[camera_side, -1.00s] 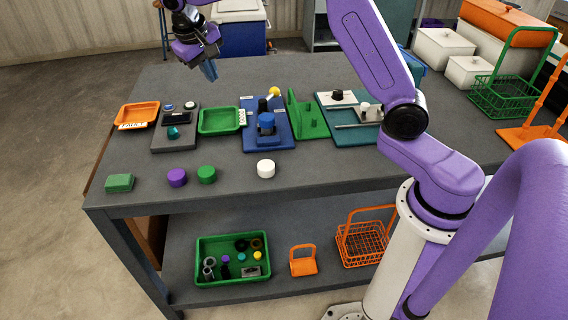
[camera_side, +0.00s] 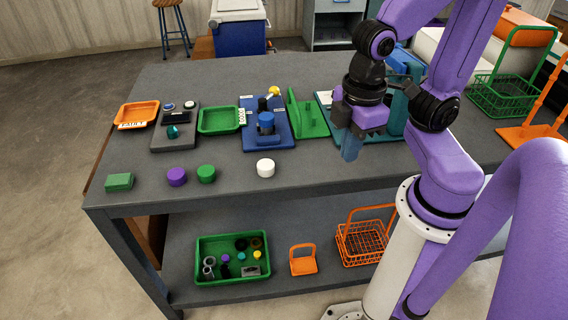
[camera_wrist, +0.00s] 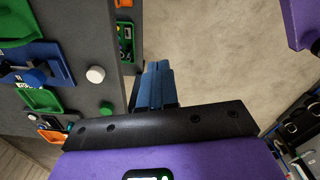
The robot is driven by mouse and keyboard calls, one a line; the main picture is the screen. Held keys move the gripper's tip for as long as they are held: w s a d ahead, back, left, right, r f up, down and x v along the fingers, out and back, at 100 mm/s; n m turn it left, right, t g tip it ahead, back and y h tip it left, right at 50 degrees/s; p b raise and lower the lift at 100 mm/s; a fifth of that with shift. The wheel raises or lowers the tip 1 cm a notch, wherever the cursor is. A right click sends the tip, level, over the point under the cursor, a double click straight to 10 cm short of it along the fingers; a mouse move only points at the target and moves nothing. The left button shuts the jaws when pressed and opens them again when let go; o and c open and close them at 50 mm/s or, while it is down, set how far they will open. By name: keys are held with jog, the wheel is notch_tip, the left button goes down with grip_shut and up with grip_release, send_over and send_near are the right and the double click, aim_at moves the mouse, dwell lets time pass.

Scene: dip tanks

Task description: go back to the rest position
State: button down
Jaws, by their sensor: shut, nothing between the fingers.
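My gripper (camera_side: 352,146) is above the right part of the dark grey table (camera_side: 335,178) in the side view, folded in close to my arm's base. Its blue fingers point down, are together and hold nothing. In the wrist view the blue fingers (camera_wrist: 154,85) are also together, with the table's edge and bare floor behind them. My arm hides part of the teal fixture (camera_side: 395,110) at the table's right.
On the table are an orange tray (camera_side: 137,114), a green tray (camera_side: 220,120), a blue fixture (camera_side: 267,130), a green bracket (camera_side: 308,118), a white cylinder (camera_side: 265,168), and purple (camera_side: 176,177) and green (camera_side: 206,174) ones. A green basket (camera_side: 500,95) stands right. Bins sit on the lower shelf.

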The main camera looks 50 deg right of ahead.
jog(key=shift+s+d+f+n, duration=0.15)
jog(key=shift+s+d+f, duration=0.1)
jog(key=shift+s, duration=0.25)
jog(key=shift+s+d+f+n, duration=0.15)
jog(key=shift+s+d, duration=0.1)
jog(key=shift+s, duration=0.2)
